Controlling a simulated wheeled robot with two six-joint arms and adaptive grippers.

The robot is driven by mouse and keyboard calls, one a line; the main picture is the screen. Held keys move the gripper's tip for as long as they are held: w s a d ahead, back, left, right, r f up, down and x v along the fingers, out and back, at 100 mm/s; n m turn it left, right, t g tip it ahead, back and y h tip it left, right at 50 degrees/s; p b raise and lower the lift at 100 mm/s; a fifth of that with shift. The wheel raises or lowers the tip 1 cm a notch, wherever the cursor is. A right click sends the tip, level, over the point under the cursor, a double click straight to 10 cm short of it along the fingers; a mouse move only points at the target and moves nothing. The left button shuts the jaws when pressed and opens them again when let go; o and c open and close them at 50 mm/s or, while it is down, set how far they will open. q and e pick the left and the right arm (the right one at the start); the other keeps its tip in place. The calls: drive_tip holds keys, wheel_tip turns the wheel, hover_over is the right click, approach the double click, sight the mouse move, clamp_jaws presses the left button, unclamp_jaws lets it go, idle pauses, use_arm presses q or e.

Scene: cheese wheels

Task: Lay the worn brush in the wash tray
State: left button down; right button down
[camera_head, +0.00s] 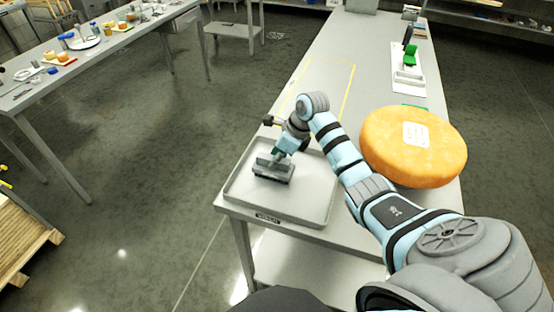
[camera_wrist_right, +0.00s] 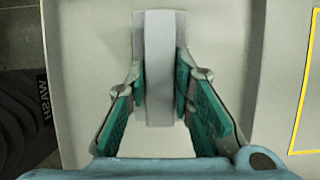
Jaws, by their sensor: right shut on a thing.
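The worn brush (camera_head: 273,174) is a grey block with a darker lower part, over the left half of the wash tray (camera_head: 310,212). The tray is a shallow light grey square at the near end of the table, with a dark label on its front. My right gripper (camera_head: 281,155) points down over the tray, its teal fingers shut on the brush. In the right wrist view the brush (camera_wrist_right: 159,60) is a pale block between both fingers, above the tray floor (camera_wrist_right: 90,60). I cannot tell whether the brush touches that floor. My left gripper is not in view.
A big orange cheese wheel (camera_head: 414,147) with a pale label lies right of my right arm. A yellow outlined area (camera_head: 325,85) behind the tray is clear. A white tray (camera_head: 408,80) with a green item stands farther back. Another table (camera_head: 80,80) with small items is at left.

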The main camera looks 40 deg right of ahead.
drive_tip(key=shift+s, duration=0.35)
drive_tip(key=shift+s+d+r, duration=0.1)
drive_tip(key=shift+s+r, duration=0.1)
drive_tip(key=shift+s, duration=0.35)
drive_tip(key=shift+f, duration=0.15)
drive_tip(key=c, duration=1.7)
unclamp_jaws()
drive_tip(key=shift+w+f, duration=0.1)
drive_tip(key=shift+w, duration=0.05)
drive_tip(key=shift+o, duration=1.4)
drive_tip(key=shift+w, duration=0.1)
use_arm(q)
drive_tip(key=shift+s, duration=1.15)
use_arm(e)
drive_tip(key=v, duration=1.2)
